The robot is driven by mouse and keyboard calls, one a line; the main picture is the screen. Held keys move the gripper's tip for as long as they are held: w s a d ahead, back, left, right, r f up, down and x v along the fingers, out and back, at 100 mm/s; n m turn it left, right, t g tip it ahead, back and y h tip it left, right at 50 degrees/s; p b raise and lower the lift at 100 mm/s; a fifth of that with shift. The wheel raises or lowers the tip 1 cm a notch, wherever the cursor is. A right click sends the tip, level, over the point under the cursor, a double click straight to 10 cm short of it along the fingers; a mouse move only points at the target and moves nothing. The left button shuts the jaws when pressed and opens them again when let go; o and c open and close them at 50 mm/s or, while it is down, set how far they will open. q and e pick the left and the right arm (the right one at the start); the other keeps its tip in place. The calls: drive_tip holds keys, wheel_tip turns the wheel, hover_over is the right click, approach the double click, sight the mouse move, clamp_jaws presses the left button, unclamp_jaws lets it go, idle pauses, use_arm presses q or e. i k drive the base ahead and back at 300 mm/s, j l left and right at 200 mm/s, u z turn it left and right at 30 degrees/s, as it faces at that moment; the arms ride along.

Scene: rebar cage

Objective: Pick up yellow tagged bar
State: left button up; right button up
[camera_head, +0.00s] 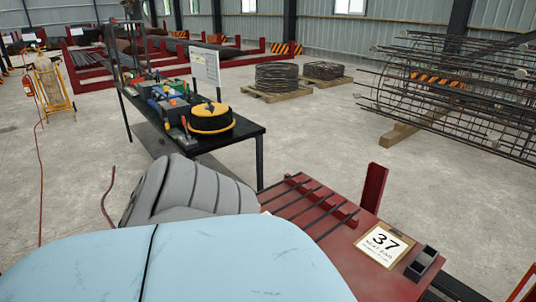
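Several thin dark bars (307,206) lie side by side on a red table (348,258) in the lower middle of the head view. I cannot make out a yellow tag on any bar. A large pale blue and grey form fills the bottom left and hides part of the table and maybe some bar ends. Neither of my grippers shows in this view.
A small dark open box (421,263) sits by the card. A red post (374,187) stands at the table's far edge. A black workbench (245,131) with tools and a yellow-black reel (211,119) stands beyond. A rebar cage (455,90) is at right. Open concrete floor lies between.

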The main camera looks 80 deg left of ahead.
sight(276, 197)
drive_tip(key=u, duration=2.45)
drive_tip(key=i+j+z, duration=0.15)
drive_tip(key=i+j, duration=0.15)
